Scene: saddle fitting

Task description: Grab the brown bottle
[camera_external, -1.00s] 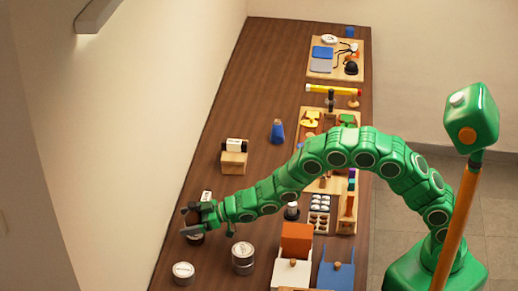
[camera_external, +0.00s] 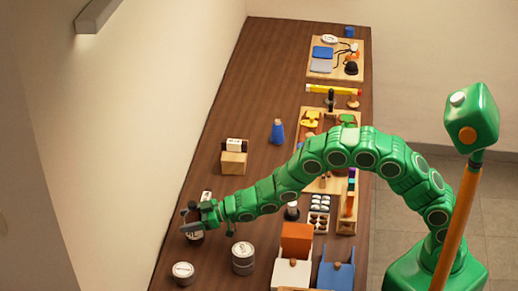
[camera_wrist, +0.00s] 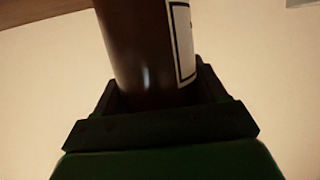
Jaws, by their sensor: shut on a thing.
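The brown bottle (camera_wrist: 135,45) fills the upper middle of the wrist view, dark brown with a white, black-bordered label on its right side. My gripper (camera_wrist: 160,92) is shut on it, with a dark jaw on each side.
Two grey tins, one (camera_external: 183,271) low and one (camera_external: 243,258) taller, stand nearby. A wooden block (camera_external: 233,160) with a white-labelled item and a blue bottle (camera_external: 277,132) stand farther back.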

